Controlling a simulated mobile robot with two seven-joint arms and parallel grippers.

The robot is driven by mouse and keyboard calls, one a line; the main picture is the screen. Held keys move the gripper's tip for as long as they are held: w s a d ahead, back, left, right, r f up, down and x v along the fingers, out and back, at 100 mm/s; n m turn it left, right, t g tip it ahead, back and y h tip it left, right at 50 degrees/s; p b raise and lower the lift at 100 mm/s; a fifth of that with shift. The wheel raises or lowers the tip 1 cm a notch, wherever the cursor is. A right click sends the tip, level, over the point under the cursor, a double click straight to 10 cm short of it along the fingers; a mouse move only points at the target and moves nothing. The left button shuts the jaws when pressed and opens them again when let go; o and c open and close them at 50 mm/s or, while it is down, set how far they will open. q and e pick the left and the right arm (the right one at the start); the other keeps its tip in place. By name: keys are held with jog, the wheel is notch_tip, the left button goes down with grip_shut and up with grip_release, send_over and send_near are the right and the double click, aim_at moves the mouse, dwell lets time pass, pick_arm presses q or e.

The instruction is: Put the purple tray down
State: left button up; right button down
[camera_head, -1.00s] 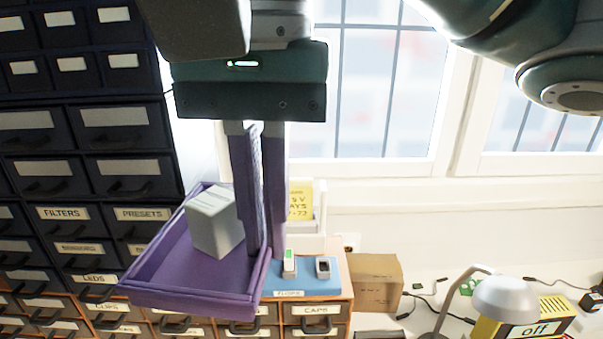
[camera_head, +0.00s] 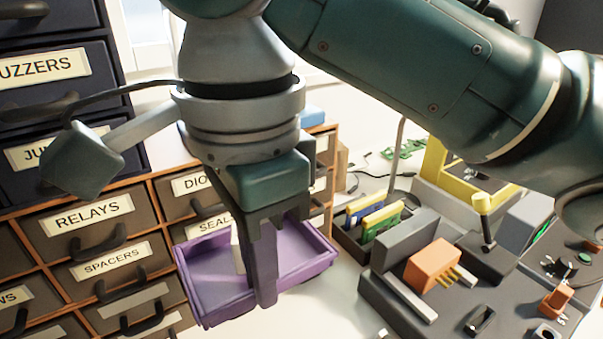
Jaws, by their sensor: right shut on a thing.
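The purple tray (camera_head: 205,290) is in front of the drawer cabinet, at the lower middle of the head view. It looks roughly level, with its open side up. A pale box (camera_head: 237,250) stands inside it, partly hidden behind a finger. My right gripper (camera_head: 264,285) points down and is shut on the purple tray. Its fingers and body hide part of the tray, including where they grip it. A white surface shows below and beside the tray; I cannot tell whether the tray touches it. My left gripper is not in view.
Labelled drawers (camera_head: 88,225) stand left of and behind the tray. To its right are a dark bin of coloured cards (camera_head: 372,217) and a grey fixture with an orange block (camera_head: 432,265). Some bare white surface (camera_head: 320,305) lies between tray and fixture.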

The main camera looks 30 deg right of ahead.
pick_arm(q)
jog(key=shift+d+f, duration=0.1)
pick_arm(e)
jog(key=shift+f, duration=0.15)
notch_tip(320, 180, down, 15)
jog(key=b, duration=0.5)
jog(key=shift+d, duration=0.1)
pick_arm(q)
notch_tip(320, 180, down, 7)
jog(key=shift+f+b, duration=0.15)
jog(key=shift+b, duration=1.05)
pick_arm(e)
notch_tip(320, 180, down, 5)
jog(key=shift+r, duration=0.1)
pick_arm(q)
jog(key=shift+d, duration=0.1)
pick_arm(e)
jog(key=c, duration=1.3)
grip_release()
